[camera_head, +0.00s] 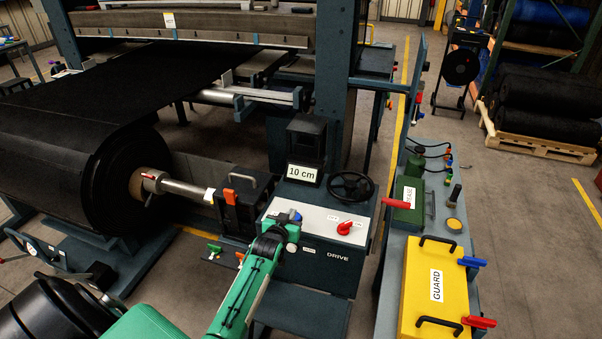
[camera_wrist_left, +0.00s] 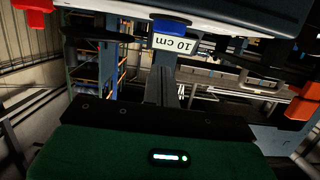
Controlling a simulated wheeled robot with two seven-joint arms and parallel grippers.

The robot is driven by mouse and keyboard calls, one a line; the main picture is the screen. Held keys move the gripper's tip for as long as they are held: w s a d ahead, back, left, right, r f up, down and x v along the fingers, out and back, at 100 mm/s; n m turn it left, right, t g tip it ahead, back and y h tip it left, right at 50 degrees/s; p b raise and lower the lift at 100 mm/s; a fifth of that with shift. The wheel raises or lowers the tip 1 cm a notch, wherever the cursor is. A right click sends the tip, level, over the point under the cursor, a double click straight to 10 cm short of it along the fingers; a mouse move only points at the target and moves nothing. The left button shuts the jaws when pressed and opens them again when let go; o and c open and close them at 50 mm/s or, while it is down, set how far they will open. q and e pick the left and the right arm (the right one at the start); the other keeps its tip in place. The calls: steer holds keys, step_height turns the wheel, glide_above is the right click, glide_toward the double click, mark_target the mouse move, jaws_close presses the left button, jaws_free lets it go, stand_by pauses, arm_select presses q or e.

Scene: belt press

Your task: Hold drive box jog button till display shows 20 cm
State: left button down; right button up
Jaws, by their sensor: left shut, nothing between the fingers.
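The drive box (camera_head: 315,262) has a dark front marked DRIVE and a white top panel. Its display (camera_head: 302,174) reads 10 cm and also shows, upside down, in the left wrist view (camera_wrist_left: 172,43). A blue button (camera_head: 297,215) sits at the left of the white panel; it also shows in the left wrist view (camera_wrist_left: 170,27). My left gripper (camera_head: 286,222) is shut and empty, its tip right at the blue button and partly covering it. I cannot tell whether it presses the button. My right gripper is not in view.
A red knob (camera_head: 345,228) is on the panel's right, with a black handwheel (camera_head: 351,186) behind it. A yellow GUARD box (camera_head: 431,290) and a green box (camera_head: 408,198) with a red handle stand on the bench at right. The large black belt roll (camera_head: 60,165) is at left.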

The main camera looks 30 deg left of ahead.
arm_select(q)
steer(key=b+v, duration=0.2)
steer(key=v, duration=0.5)
steer(key=shift+s, duration=0.25)
steer(key=shift+r, duration=0.15)
stand_by(0.7)
